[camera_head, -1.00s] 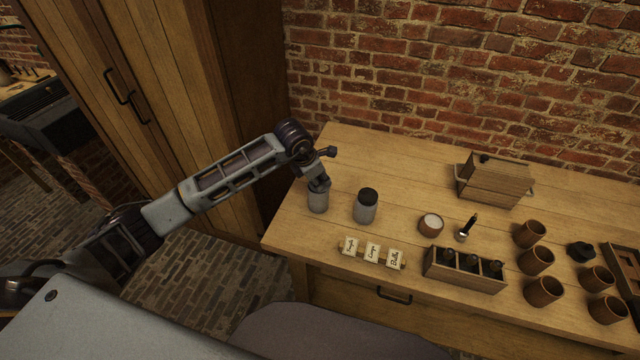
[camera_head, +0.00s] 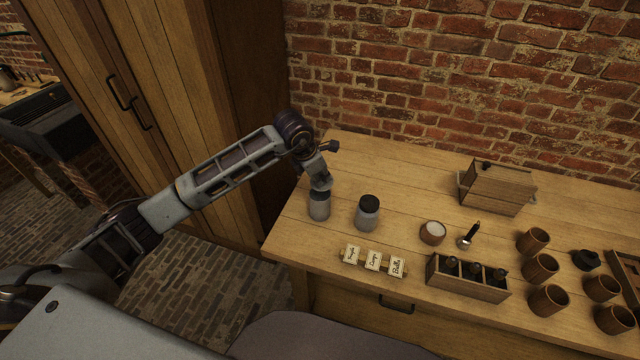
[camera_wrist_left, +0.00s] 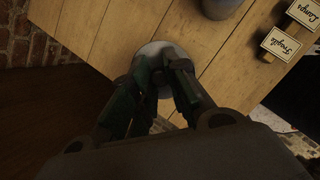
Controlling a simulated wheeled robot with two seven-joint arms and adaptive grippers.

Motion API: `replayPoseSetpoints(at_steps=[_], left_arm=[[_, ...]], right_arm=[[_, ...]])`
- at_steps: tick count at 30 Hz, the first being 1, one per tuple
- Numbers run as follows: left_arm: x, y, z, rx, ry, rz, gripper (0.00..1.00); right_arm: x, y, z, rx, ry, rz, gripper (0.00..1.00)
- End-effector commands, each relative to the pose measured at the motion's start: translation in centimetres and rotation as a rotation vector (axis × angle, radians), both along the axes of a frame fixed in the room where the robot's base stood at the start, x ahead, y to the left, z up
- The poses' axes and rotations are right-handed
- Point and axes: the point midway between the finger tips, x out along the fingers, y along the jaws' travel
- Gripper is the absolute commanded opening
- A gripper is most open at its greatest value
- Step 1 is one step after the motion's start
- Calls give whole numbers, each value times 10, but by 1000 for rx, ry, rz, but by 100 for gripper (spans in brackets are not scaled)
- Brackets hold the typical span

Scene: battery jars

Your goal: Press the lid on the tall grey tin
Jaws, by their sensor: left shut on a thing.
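A grey tin (camera_head: 319,209) stands upright at the left end of the wooden table. My left gripper (camera_head: 321,184) points down on its top and is shut on what looks like a dark lid, mostly hidden by the fingers. I cannot tell whether the lid is fully seated. In the left wrist view the fingers (camera_wrist_left: 163,80) close together over the round grey tin (camera_wrist_left: 151,50). My right gripper is not in view.
Three label cards (camera_head: 373,261) stand in front of the tins. To the right are a small white-filled cup (camera_head: 432,233), a brush-like tool (camera_head: 468,237), a wooden rack of dark bottles (camera_head: 466,283), a wooden box (camera_head: 497,188) and several brown cups (camera_head: 541,267). The table behind the tins is clear.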

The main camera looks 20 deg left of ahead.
Motion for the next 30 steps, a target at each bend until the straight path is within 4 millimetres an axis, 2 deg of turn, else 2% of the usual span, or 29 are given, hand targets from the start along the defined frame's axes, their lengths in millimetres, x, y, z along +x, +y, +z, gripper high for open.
replayPoseSetpoints(at_steps=[6, 12, 18, 30], left_arm=[[1, 0, 32, 0, -4, -1, 1], [1, 0, 51, 0, -3, 0, 1], [0, 0, 59, -1, -2, 0, 1], [0, 0, 60, 0, -1, 0, 1]], right_arm=[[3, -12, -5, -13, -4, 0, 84], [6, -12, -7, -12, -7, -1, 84], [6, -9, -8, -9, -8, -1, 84], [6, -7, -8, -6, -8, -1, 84]])
